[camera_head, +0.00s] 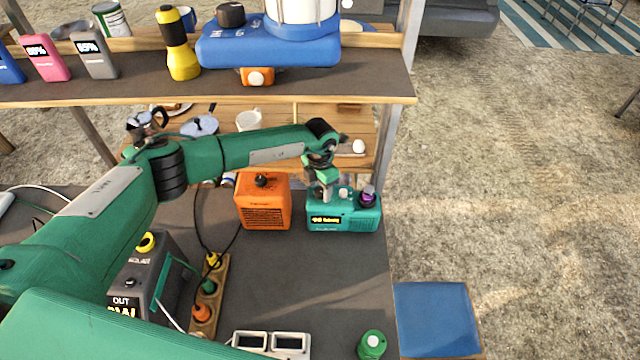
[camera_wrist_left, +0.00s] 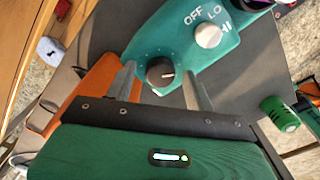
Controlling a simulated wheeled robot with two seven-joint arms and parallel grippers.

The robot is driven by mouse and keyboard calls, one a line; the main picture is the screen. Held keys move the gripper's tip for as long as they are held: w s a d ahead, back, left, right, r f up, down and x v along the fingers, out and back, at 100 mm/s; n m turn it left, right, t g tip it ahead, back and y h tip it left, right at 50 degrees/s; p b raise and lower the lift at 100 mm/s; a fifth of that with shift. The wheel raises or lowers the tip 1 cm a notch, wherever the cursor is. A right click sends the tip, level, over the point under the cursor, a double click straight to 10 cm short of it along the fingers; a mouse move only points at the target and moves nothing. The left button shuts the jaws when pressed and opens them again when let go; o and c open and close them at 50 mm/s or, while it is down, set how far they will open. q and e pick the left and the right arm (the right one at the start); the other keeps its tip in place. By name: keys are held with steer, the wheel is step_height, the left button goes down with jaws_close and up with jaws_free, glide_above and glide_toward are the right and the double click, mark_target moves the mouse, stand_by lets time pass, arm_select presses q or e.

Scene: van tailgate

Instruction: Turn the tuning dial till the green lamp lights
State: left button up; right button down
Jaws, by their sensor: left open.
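A teal radio (camera_head: 345,216) with an orange-lettered display stands near the right edge of the dark counter. My left gripper (camera_head: 326,192) reaches down over the left part of its top. In the left wrist view, a dark round dial (camera_wrist_left: 160,73) with a pale pointer line and tick marks around it sits between the two fingers of my open left gripper (camera_wrist_left: 158,70). I cannot tell whether the fingers touch it. Beside it is a white knob (camera_wrist_left: 208,35) marked OFF and LO. A purple-and-dark knob (camera_head: 367,198) is at the radio's right end. I make out no lit green lamp.
An orange box (camera_head: 263,208) with a black knob stands just left of the radio. A green cylinder (camera_head: 372,344) stands at the front right.

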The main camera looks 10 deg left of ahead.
arm_select(q)
steer(key=shift+f, duration=0.15)
arm_select(e)
steer(key=shift+w, duration=0.45)
arm_select(q)
steer(key=shift+c, duration=0.4)
steer(key=c, duration=0.9)
steer(key=shift+f+b, duration=0.15)
steer(key=shift+b, duration=0.3)
steer(key=m+b, duration=0.2)
steer(key=b, duration=0.2)
steer(key=shift+f+m, duration=0.1)
steer(key=shift+m, duration=0.2)
steer(key=shift+m+b, duration=0.4)
steer(key=shift+b, duration=0.2)
steer(key=shift+r, duration=0.25)
arm_select(e)
step_height(320, 180, down, 6)
steer(key=shift+s+a, duration=0.15)
steer(key=shift+s, duration=0.2)
